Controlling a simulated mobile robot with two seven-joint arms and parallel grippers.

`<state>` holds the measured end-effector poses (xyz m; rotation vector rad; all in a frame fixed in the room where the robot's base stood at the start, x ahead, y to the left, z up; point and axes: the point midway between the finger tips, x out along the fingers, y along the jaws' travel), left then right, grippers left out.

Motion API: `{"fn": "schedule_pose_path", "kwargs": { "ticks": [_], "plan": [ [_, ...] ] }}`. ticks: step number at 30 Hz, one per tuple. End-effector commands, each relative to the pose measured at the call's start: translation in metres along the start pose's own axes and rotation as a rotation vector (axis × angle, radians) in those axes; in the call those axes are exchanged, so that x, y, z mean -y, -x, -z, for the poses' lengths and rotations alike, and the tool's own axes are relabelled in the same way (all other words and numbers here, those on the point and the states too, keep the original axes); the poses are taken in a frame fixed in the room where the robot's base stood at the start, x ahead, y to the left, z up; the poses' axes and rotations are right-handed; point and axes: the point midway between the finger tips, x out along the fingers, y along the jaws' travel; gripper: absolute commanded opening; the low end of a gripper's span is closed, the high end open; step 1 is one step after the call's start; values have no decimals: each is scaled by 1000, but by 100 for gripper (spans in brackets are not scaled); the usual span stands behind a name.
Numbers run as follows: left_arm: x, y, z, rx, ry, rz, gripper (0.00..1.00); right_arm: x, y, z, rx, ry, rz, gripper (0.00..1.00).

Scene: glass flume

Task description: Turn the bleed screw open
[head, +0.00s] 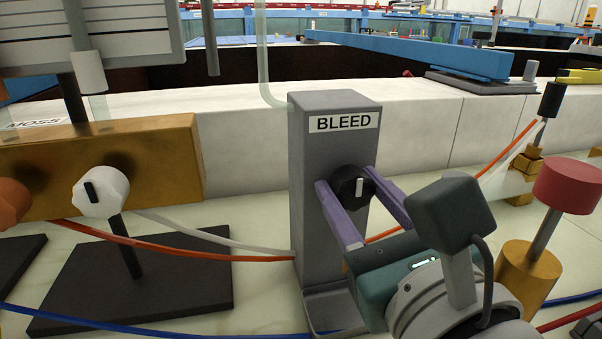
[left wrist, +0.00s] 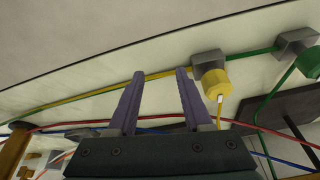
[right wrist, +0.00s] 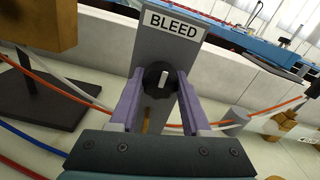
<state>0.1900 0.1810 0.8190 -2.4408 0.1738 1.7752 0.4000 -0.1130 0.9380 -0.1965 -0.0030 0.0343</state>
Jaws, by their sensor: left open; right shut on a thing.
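The bleed screw is a round black knob (head: 346,182) with a white pointer mark, on the front of a grey post (head: 330,240) labelled BLEED. The mark stands about upright in the head view. My right gripper (head: 350,191) has its purple fingers on both sides of the knob and is shut on it. In the right wrist view the knob (right wrist: 153,83) sits between the fingertips, its mark nearly upright. My left gripper (left wrist: 158,76) shows only in the left wrist view, open and empty, above yellow, red and blue lines.
Left of the post are a brass block (head: 150,165) and a white knob (head: 101,192) on a black stem. A red-capped brass fitting (head: 568,186) stands at the right. Orange, white and blue lines run along the pale bench. A white ledge (head: 240,150) lies behind.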

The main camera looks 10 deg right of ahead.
Motion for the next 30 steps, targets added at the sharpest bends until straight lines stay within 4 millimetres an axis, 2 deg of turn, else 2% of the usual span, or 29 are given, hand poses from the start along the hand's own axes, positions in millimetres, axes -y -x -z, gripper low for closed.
{"fn": "schedule_pose_path", "kwargs": {
  "ticks": [1, 6, 20, 30],
  "plan": [
    [0, 0, 0, 1, 0, 0, 50, 0, 0, 0, 0, 0, 1, 18],
    [0, 0, 0, 1, -2, 1, 50, 0, 0, 0, 0, 0, 1, 0],
    [3, 4, 0, 3, -10, 8, 50, 1, 0, -2, 0, 78, 1, 0],
    [3, 16, 4, 3, -9, 8, 50, 1, 0, -3, 0, 347, 0, 0]
  ]
}}
